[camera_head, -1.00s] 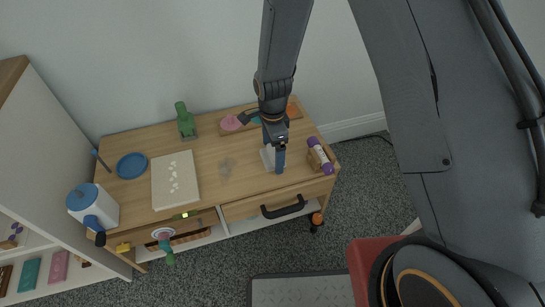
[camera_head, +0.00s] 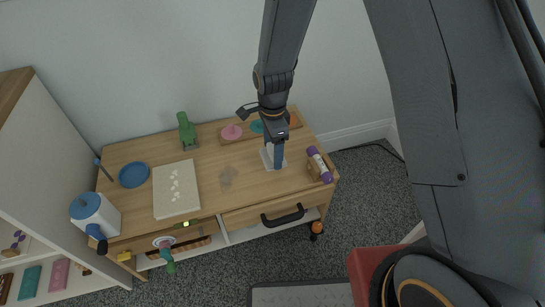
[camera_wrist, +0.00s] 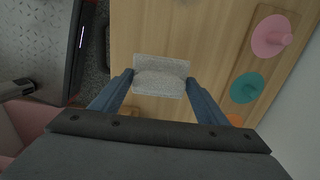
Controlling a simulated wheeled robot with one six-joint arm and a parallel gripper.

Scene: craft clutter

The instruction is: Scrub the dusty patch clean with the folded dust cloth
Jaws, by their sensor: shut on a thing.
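The folded dust cloth (camera_wrist: 160,78) is pale grey and speckled. In the wrist view my gripper (camera_wrist: 158,88) is shut on it, with a blue finger at each side. In the head view the cloth (camera_head: 265,156) shows as a pale patch partly hidden behind my gripper (camera_head: 278,160), over the right part of the wooden table (camera_head: 240,200). Whether it touches the tabletop cannot be told. The dusty patch (camera_head: 228,176) is a faint grey smudge on the tabletop, left of the cloth, with bare wood between them.
A cream board (camera_head: 176,205) and blue plate (camera_head: 133,175) lie left of the patch. A green figure (camera_head: 187,130) stands at the back, beside a wooden strip with pink (camera_head: 232,132) and teal pieces. A purple-ended roller (camera_head: 319,164) lies right of my gripper.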

